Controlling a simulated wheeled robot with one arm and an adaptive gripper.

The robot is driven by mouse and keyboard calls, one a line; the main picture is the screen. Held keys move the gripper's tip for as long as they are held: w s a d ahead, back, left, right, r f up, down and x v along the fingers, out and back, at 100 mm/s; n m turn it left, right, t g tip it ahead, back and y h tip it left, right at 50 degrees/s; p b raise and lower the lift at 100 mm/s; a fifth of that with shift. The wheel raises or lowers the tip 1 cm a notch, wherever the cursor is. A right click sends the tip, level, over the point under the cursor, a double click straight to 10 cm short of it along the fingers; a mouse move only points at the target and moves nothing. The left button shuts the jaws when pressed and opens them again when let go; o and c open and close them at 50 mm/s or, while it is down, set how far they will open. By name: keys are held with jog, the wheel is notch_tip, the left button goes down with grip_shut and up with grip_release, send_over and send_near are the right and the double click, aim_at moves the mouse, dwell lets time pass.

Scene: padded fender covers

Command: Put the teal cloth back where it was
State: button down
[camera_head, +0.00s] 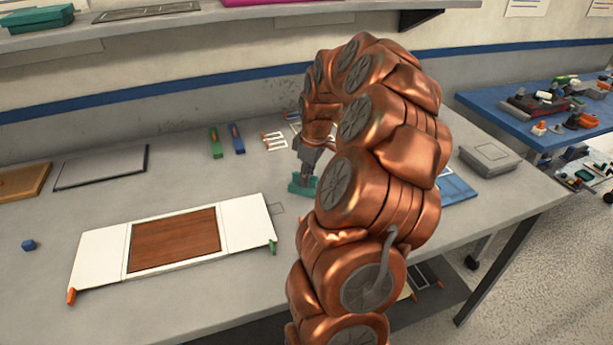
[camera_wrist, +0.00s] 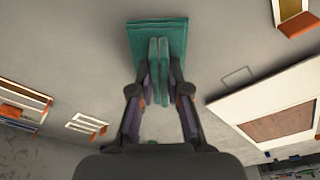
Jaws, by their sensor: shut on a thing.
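The teal cloth (camera_head: 299,189) is near the middle of the grey table in the head view, partly hidden by my copper arm. In the wrist view the cloth (camera_wrist: 178,29) is a flat teal square with a raised ridge pinched between the fingers. My gripper (camera_head: 306,176) is shut on that ridge; the fingertips (camera_wrist: 158,80) show close together in the wrist view. I cannot tell whether the cloth touches the table or hangs just above it. A thin outlined rectangle (camera_head: 277,208) is drawn on the table left of the cloth; it also shows in the wrist view (camera_wrist: 237,76).
A white panel with a brown wooden middle (camera_head: 175,238) lies at front left. Green (camera_head: 215,143) and blue (camera_head: 236,139) blocks lie behind. A grey box (camera_head: 490,157) is at the right end. A dark-edged tray (camera_head: 100,167) lies at back left. Table between is clear.

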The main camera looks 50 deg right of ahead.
jog(key=c, duration=1.1)
grip_release()
jog(key=shift+o, duration=0.2)
notch_tip(320, 180, up, 12)
jog(key=s, duration=0.1)
jog(key=shift+s+d, duration=0.25)
jog(key=shift+s, duration=0.1)
jog(key=shift+f, duration=0.1)
